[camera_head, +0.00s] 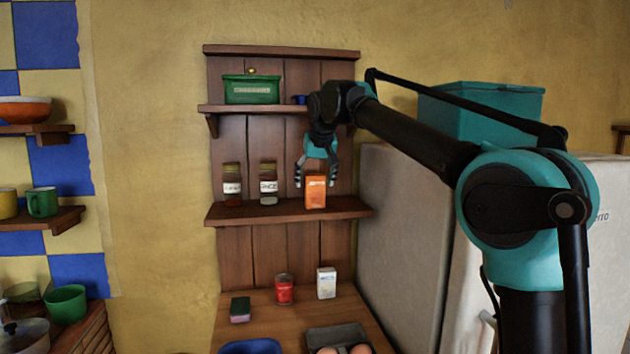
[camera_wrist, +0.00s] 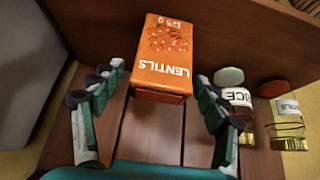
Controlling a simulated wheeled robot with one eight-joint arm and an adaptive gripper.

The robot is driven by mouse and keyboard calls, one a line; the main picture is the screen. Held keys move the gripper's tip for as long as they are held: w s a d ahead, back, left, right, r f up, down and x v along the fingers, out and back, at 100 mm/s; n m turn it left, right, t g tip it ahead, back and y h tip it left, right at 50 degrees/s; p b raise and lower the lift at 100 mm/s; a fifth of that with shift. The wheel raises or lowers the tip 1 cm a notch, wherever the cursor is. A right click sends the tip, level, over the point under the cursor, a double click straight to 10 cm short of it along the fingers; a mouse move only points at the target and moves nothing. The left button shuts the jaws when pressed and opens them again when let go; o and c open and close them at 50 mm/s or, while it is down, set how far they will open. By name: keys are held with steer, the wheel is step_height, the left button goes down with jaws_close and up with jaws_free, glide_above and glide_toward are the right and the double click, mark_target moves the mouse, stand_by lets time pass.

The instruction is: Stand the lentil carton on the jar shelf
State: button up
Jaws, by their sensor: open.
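The orange lentil carton (camera_head: 315,192) stands upright on the jar shelf (camera_head: 240,214), at its right part. It also shows in the wrist view (camera_wrist: 160,70), with the word LENTILS on it. My gripper (camera_head: 315,182) is just above the carton, its fingers pointing down and spread to either side of its top. In the wrist view the fingers are apart with the carton between their tips, and gaps show beside it. A jar labelled RICE (camera_head: 268,187) and another labelled jar (camera_head: 232,187) stand to the carton's left.
The upper shelf (camera_head: 285,109) holds a green box (camera_head: 250,90) and a small blue item, close to my arm. Below, the counter holds a red can (camera_head: 284,289), a white carton (camera_head: 326,283) and a sponge (camera_head: 240,309). A pale fridge (camera_head: 400,240) stands right of the shelves.

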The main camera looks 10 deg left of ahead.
steer(key=v, duration=1.2)
steer(key=shift+r, duration=0.15)
